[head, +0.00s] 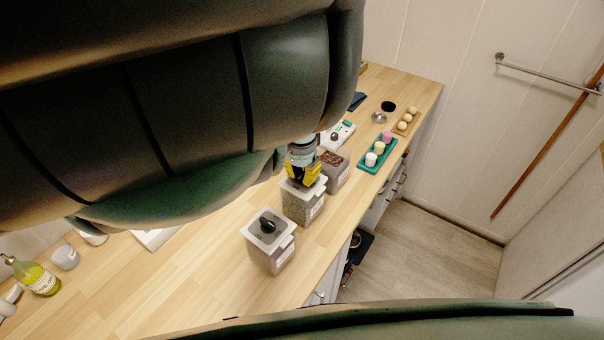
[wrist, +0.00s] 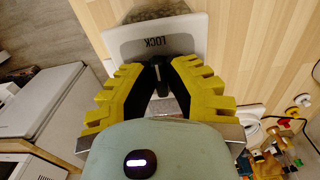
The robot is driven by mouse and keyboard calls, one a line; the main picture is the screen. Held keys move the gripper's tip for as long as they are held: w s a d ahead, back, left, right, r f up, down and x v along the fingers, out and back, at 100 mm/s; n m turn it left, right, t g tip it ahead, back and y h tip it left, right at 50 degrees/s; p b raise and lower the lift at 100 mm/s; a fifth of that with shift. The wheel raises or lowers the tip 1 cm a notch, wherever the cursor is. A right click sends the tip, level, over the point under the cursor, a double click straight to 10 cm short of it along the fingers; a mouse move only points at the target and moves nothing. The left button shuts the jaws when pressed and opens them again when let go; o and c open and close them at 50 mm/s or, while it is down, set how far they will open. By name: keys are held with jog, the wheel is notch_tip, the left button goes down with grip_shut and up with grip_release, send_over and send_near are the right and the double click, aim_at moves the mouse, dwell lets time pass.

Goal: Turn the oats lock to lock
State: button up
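The middle lidded canister (head: 303,207) on the wooden counter holds greyish contents; its label is too small to read, so I cannot confirm it is the oats. My gripper (head: 302,180) is directly over its lid, pointing down. In the wrist view the pale lid (wrist: 190,22) shows the word LOCK upside down. My gripper's yellow fingers (wrist: 158,68) converge on the small black knob (wrist: 158,78) and appear shut on it. The knob is mostly hidden between the dark pads, so its pointing direction is unclear.
A canister with a black knob (head: 283,257) stands in front, and one with brown contents (head: 336,180) behind. A teal tray (head: 367,167) and a wooden tray with round items (head: 402,129) lie farther back. The counter's right edge is close to the canisters.

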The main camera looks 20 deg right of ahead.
aim_at(301, 174)
jog(key=o, duration=0.4)
jog(key=shift+o, duration=0.2)
jog(key=shift+r, duration=0.15)
notch_tip(301, 174, up, 6)
jog(key=shift+w, duration=0.15)
jog(key=shift+a+r, duration=0.1)
jog(key=shift+r, duration=0.5)
